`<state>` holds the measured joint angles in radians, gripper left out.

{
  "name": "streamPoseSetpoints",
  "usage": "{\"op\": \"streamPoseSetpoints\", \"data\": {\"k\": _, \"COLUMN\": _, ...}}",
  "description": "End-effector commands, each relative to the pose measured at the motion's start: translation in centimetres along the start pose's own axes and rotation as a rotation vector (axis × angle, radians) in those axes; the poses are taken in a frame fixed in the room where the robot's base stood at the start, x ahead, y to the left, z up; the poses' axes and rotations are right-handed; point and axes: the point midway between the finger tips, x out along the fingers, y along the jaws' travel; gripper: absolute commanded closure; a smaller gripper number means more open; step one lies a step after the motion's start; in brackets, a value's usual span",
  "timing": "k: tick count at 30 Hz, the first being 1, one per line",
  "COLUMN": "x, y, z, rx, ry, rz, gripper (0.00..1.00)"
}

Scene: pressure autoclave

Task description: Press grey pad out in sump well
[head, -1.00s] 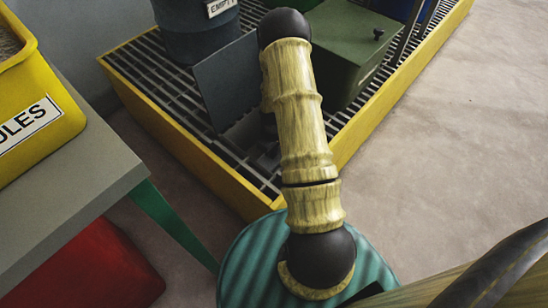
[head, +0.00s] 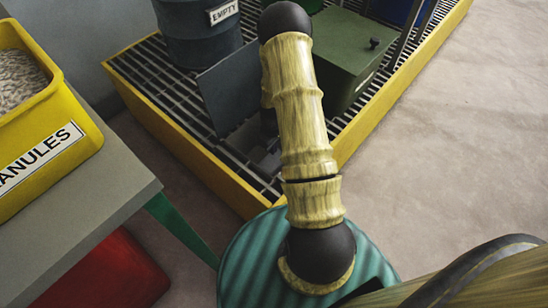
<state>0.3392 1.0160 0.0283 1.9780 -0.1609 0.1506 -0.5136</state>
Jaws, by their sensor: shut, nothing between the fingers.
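A slatted spill pallet with a yellow rim (head: 185,150) stands on the floor ahead. A dark flat plate (head: 228,85) stands tilted up from its grating, like a raised hatch. A dark opening (head: 262,152) shows beside it, largely covered by my bamboo-like arm; I take it to be the sump well. I cannot pick out a grey pad there. My arm reaches over the pallet's near corner, and its far end is hidden behind its own links. I cannot make out my gripper or its fingers.
A blue-grey drum marked EMPTY (head: 200,30) and a green box (head: 338,65) stand on the pallet. At left, a yellow bin of granules (head: 60,130) sits on a grey table (head: 125,185), with a red object (head: 110,272) beneath. The floor at right is clear.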

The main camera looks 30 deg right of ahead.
Motion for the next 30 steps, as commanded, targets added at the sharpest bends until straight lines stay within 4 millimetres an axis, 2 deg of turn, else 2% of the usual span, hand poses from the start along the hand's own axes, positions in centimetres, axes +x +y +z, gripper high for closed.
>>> {"op": "streamPoseSetpoints", "data": {"k": 1, "x": -0.8, "y": 0.0, "z": 0.0, "rx": 0.0, "ry": 0.0, "rz": 0.0, "gripper": 1.0}}
{"op": "streamPoseSetpoints", "data": {"k": 30, "x": -8.6, "y": 0.0, "z": 0.0, "rx": 0.001, "ry": 0.001, "rz": 0.0, "gripper": 1.0}}
